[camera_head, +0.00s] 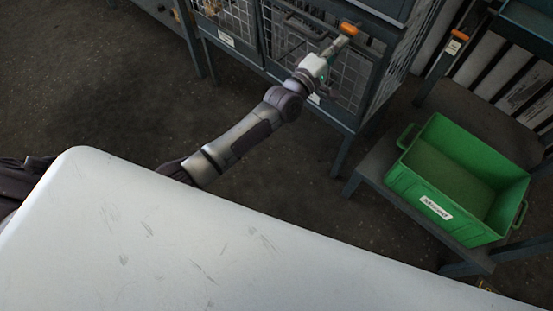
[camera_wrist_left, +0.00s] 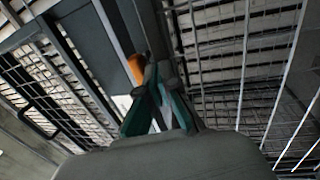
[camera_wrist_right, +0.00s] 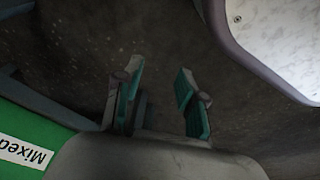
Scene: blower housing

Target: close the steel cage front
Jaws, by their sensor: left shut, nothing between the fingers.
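The steel cage (camera_head: 357,115) stands at the top of the head view, with a grey frame and wire mesh front (camera_head: 283,44). A dark bar-like handle shows on the front. An orange-capped piece (camera_head: 349,29) is at the cage's upper right, and orange also shows in the left wrist view (camera_wrist_left: 136,68). My left gripper (camera_head: 342,40) is at the front's upper right, beside the orange piece. Its fingers (camera_wrist_left: 155,88) are shut and empty; contact is unclear. How far the front stands open is unclear. My right gripper (camera_wrist_right: 158,85) is open and empty above the floor.
A green bin (camera_head: 418,189) labelled "Mixed" sits on a low dark stand (camera_head: 368,165) right of the cage. A white surface (camera_head: 180,235) fills the foreground. Dark floor (camera_head: 100,90) lies clear on the left. A second orange-tipped post (camera_head: 455,46) stands farther right.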

